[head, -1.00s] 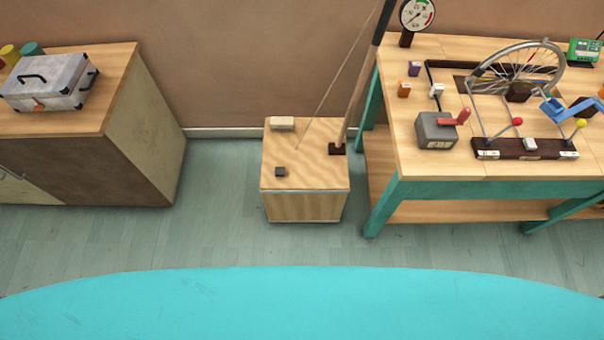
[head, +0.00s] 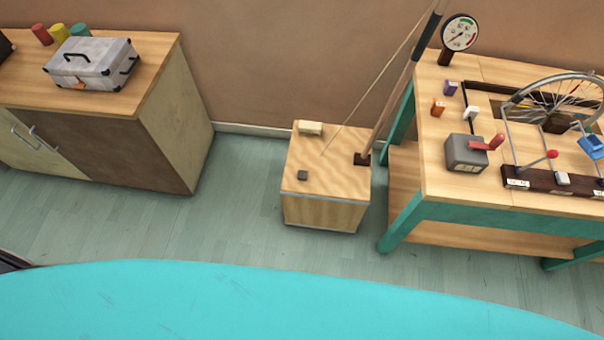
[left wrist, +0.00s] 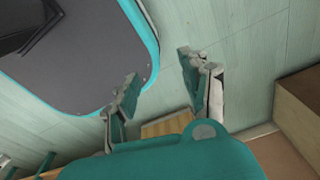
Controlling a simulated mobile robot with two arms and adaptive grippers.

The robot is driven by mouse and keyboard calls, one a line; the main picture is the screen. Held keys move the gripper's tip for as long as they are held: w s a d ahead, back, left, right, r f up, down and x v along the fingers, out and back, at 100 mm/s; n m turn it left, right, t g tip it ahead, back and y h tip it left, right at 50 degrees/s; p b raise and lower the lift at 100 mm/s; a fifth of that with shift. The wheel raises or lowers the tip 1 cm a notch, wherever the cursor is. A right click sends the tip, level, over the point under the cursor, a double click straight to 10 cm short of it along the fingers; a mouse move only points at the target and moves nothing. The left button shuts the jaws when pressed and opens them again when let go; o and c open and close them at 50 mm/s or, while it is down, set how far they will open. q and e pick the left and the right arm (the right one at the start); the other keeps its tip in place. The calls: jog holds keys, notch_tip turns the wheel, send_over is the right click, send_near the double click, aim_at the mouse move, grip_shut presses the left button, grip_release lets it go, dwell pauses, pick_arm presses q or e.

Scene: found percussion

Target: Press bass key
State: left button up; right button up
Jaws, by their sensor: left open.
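A wooden box bass (head: 328,210) stands on the floor in the middle of the head view. A slanted pole (head: 392,105) rises from its right side, and a string runs from its top up toward the pole. A cream block (head: 310,128) sits at its back edge and a small dark block (head: 302,175) near its front left; I cannot tell which is the bass key. In the left wrist view my left gripper (left wrist: 163,85) is open and empty, with a patch of wood (left wrist: 166,126) showing partly hidden behind it. My right gripper is in neither view.
A workbench (head: 455,200) with a bicycle wheel (head: 565,100), a gauge (head: 459,33) and a grey crank box (head: 466,153) stands at right. A cabinet (head: 130,140) with a metal case (head: 91,65) stands at left. Open floor (head: 230,215) lies between cabinet and box.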

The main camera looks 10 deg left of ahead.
pick_arm(q)
jog(key=c, duration=0.9)
jog(key=shift+w, duration=0.1)
grip_shut()
jog(key=shift+w, duration=0.1)
